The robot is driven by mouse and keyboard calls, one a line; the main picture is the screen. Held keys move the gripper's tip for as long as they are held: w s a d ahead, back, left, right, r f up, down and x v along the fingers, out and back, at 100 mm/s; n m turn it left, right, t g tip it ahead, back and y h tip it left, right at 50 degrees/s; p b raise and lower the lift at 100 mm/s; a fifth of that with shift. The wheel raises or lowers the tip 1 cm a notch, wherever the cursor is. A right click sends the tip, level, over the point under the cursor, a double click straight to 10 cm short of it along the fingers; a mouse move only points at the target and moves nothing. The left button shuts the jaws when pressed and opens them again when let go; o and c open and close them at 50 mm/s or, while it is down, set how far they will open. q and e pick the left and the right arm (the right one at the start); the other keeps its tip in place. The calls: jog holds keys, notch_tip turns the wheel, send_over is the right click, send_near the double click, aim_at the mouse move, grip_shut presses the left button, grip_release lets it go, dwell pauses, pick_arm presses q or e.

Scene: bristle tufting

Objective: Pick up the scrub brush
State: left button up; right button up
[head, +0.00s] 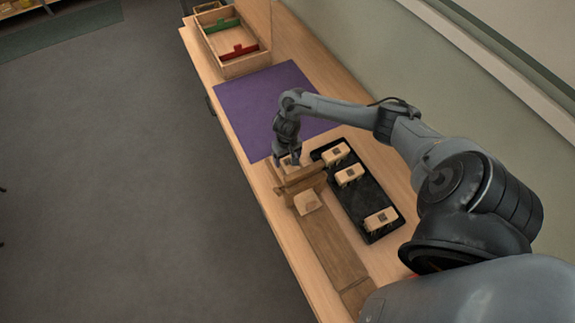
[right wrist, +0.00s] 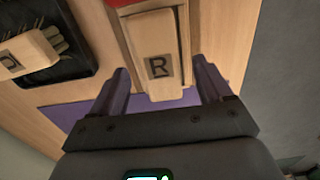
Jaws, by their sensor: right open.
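My right gripper (head: 289,158) is over the near end of the purple mat, at the far end of a brown wooden fixture. In the right wrist view the gripper (right wrist: 162,84) is open. Its two fingers stand on either side of a pale wooden block marked R (right wrist: 157,65), probably the scrub brush, with gaps on both sides. The block lies in the wooden fixture, and its bristles are hidden. In the head view the gripper partly covers this block (head: 289,167). My left gripper is not in view.
A black tray (head: 384,236) beside the fixture holds three similar blocks; one shows bristles in the wrist view (right wrist: 30,52). Another pale block (head: 307,201) sits on the fixture (head: 328,244). The purple mat (head: 255,100) is bare. A wooden box (head: 246,66) with green and red dividers stands beyond.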

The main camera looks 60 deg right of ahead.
aim_at(287, 161)
jog(key=shift+f, duration=1.55)
jog(key=shift+r, duration=0.1)
jog(key=c, duration=1.2)
